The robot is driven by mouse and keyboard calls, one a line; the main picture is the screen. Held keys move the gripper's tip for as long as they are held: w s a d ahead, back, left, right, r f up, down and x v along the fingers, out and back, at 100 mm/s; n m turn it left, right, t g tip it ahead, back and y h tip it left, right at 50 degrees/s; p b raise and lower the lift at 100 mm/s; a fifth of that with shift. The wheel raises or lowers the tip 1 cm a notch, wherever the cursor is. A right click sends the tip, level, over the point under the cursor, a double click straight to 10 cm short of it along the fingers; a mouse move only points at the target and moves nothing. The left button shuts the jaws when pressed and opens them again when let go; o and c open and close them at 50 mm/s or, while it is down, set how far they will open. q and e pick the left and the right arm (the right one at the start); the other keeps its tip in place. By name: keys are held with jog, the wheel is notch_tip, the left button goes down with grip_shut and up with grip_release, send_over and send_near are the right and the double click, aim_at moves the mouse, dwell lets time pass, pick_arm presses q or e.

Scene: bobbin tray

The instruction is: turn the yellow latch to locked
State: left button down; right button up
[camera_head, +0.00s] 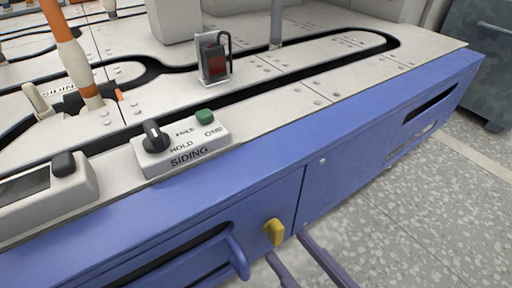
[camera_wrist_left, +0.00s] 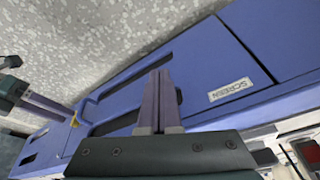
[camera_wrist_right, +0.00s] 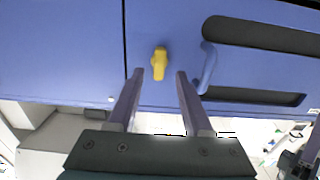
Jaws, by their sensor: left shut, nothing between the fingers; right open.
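The yellow latch (camera_head: 274,232) is a small knob on the blue front panel, beside a blue handle. In the right wrist view the latch (camera_wrist_right: 159,63) points up and down the picture, between the lines of my right fingers and around the level of their tips. My right gripper (camera_head: 288,246) is open in front of it; I see no finger touching it. In the left wrist view the latch (camera_wrist_left: 75,121) is small at the left. My left gripper (camera_wrist_left: 158,74) is shut and empty by the blue front; it is outside the head view.
The blue handle (camera_head: 238,258) stands out just left of the latch. Above is the white table top with a SIDING control box (camera_head: 182,149) and a dark red-faced device (camera_head: 214,61). A SCREEN label (camera_wrist_left: 230,89) marks another panel. Speckled floor (camera_head: 430,200) is clear at right.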

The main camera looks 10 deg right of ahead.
jog(key=shift+x, duration=1.25)
jog(key=shift+d, duration=0.1)
grip_shut()
